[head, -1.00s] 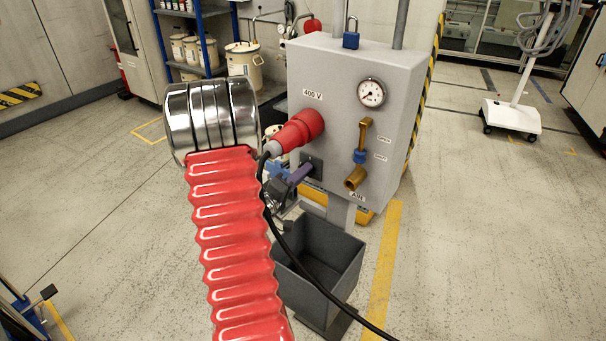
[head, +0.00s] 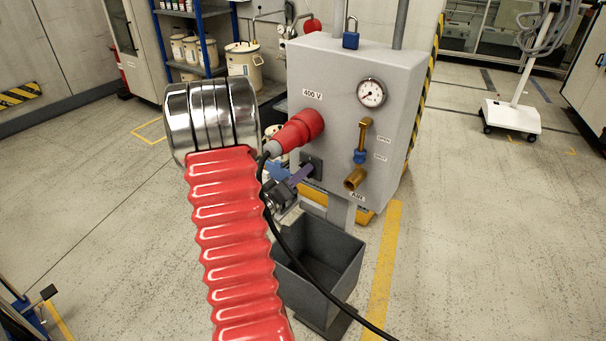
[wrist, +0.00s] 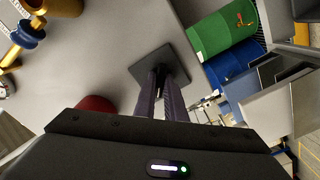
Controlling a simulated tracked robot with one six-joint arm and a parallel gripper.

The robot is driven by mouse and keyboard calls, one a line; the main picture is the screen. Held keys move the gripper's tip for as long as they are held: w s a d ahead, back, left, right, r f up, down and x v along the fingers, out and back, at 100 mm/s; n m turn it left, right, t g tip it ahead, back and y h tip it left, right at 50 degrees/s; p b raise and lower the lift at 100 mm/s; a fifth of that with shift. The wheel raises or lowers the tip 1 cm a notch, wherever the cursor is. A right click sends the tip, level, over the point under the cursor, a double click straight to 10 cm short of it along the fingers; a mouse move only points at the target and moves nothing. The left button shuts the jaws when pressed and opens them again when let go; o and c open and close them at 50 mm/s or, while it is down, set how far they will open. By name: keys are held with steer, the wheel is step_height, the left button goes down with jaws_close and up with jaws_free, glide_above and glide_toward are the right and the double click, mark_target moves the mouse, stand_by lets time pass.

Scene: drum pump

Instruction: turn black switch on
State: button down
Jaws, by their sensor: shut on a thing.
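The black switch (head: 317,166) is on the lower left of the grey panel's front, under the red 400 V plug. Its dark square plate (wrist: 143,72) shows in the wrist view, with the knob mostly hidden between my fingers. My gripper (head: 305,171) reaches in from the left, and its purple fingers meet the switch. In the wrist view my gripper (wrist: 162,75) is shut on the switch knob, its two fingers close together at the plate's middle. The knob's exact angle is hard to see.
The red plug (head: 298,130) sits just above my gripper, its black cable hanging down past it. A brass tap (head: 363,140) and a gauge (head: 371,92) are to the right. A grey open bin (head: 325,262) stands below. Green (wrist: 221,33) and blue drums (wrist: 238,75) are nearby.

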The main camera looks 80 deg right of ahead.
steer(key=shift+a+f, duration=0.1)
steer(key=shift+f, duration=0.3)
steer(key=m, duration=0.3)
steer(key=shift+m, duration=0.4)
steer(key=shift+r+m, duration=0.1)
steer(key=shift+m, duration=1.9)
steer(key=shift+w, duration=0.1)
steer(key=shift+m, duration=1.1)
steer(key=c, duration=1.7)
jaws_free()
steer(key=shift+r, duration=0.15)
steer(key=shift+o, duration=0.2)
